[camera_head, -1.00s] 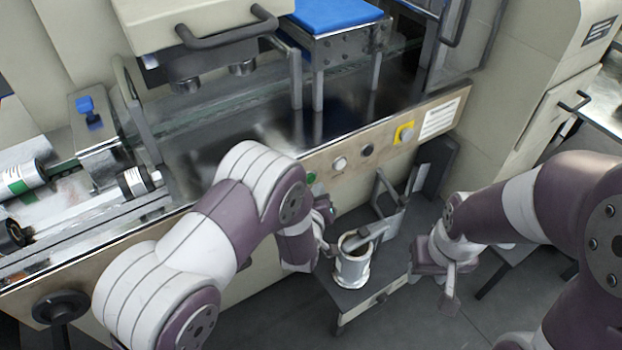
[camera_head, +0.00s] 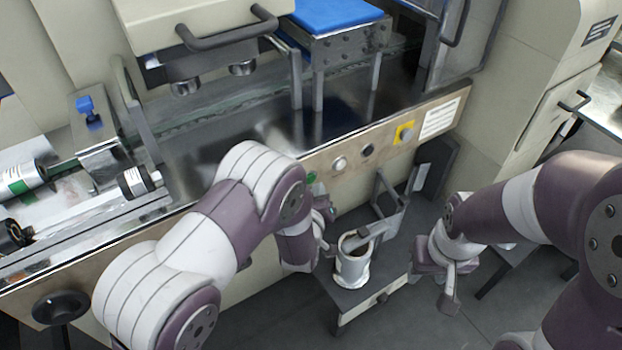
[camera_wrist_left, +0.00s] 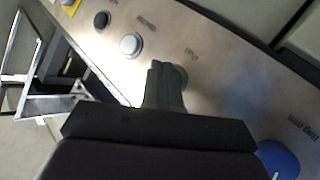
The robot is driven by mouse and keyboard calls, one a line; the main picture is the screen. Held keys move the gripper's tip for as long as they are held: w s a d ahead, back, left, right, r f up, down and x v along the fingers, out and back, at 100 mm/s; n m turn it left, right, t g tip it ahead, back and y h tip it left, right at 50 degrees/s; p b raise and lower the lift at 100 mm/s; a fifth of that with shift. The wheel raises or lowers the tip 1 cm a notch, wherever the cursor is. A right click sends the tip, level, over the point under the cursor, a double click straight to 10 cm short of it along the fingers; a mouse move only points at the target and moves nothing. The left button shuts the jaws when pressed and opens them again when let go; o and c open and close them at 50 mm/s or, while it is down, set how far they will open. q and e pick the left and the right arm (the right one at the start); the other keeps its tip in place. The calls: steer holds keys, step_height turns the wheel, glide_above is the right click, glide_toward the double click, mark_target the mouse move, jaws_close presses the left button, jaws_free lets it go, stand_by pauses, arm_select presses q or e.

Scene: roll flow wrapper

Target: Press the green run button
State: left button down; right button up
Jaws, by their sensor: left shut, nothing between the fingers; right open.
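The green run button (camera_head: 311,178) sits on the machine's front panel (camera_head: 430,127), just beyond my left forearm, which partly covers it in the head view. My left gripper (camera_head: 325,208) is beside it at the panel, mostly behind the arm. In the left wrist view the left gripper (camera_wrist_left: 164,84) is shut and empty, its tips over a round button (camera_wrist_left: 180,75) that they largely hide. I cannot tell whether they touch. My right gripper (camera_head: 435,275) is open and empty, low at the right, away from the panel.
A white button (camera_head: 339,164), a black button (camera_head: 368,150) and a yellow-plated switch (camera_head: 404,133) line the panel to the right. A blue knob (camera_wrist_left: 278,160) shows in the left wrist view. A small stand (camera_head: 349,301) with a white pot (camera_head: 352,268) is below.

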arm_select(q)
steer(key=shift+w+a, duration=0.25)
steer(key=shift+w, duration=0.1)
